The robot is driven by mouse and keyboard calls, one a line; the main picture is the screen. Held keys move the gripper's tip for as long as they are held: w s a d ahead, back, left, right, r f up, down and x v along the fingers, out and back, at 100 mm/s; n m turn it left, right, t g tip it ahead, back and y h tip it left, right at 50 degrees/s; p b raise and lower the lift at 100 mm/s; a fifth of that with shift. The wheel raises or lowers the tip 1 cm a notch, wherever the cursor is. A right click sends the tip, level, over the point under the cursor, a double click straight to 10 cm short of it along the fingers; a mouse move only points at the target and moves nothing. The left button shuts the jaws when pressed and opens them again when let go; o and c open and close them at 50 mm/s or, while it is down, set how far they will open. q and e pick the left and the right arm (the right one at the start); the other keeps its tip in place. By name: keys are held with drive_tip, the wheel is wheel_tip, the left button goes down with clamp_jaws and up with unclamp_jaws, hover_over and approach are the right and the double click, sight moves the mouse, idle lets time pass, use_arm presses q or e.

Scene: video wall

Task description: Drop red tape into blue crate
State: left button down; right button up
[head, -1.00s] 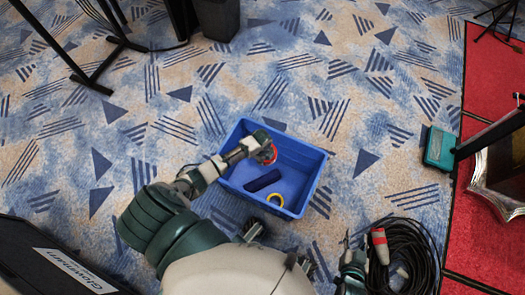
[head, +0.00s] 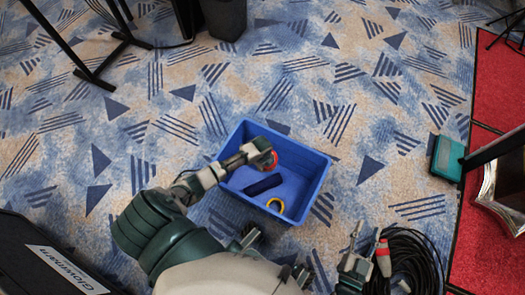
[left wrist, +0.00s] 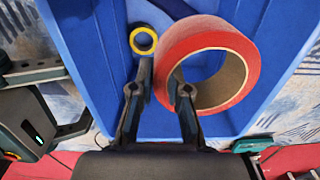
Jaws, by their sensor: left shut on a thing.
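The red tape (head: 272,160) is a thick roll in my left gripper (head: 262,153), over the blue crate (head: 314,186). In the left wrist view, my left gripper (left wrist: 160,82) is shut on the tape's ring wall, with one finger outside the roll and one in its hole. The red tape (left wrist: 205,35) hangs above the crate (left wrist: 85,35) and its gap to the crate floor is hard to judge. My right gripper (head: 357,245) is low at the right in the head view, well outside the crate; its finger opening is unclear.
A black coiled cable (head: 412,262) with a red plug (head: 383,250) is near my right gripper. A teal box (head: 447,158) stands at the right.

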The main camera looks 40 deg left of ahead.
use_arm(q)
drive_tip(key=c, duration=1.2)
unclamp_jaws()
drive_tip(key=shift+a, duration=0.1)
drive_tip(key=shift+c, duration=0.2)
drive_tip(key=shift+o, duration=0.9)
drive_tip(key=shift+a+f, duration=0.1)
drive_tip(key=shift+a, duration=0.05)
use_arm(e)
drive_tip(key=shift+a, duration=0.4)
drive_tip(key=shift+d, duration=0.1)
use_arm(q)
drive_tip(key=shift+r, duration=0.35)
wheel_tip(320, 180, up, 11)
use_arm(e)
drive_tip(key=shift+d, duration=0.2)
use_arm(q)
drive_tip(key=shift+r, duration=0.1)
use_arm(e)
drive_tip(key=shift+f, duration=0.1)
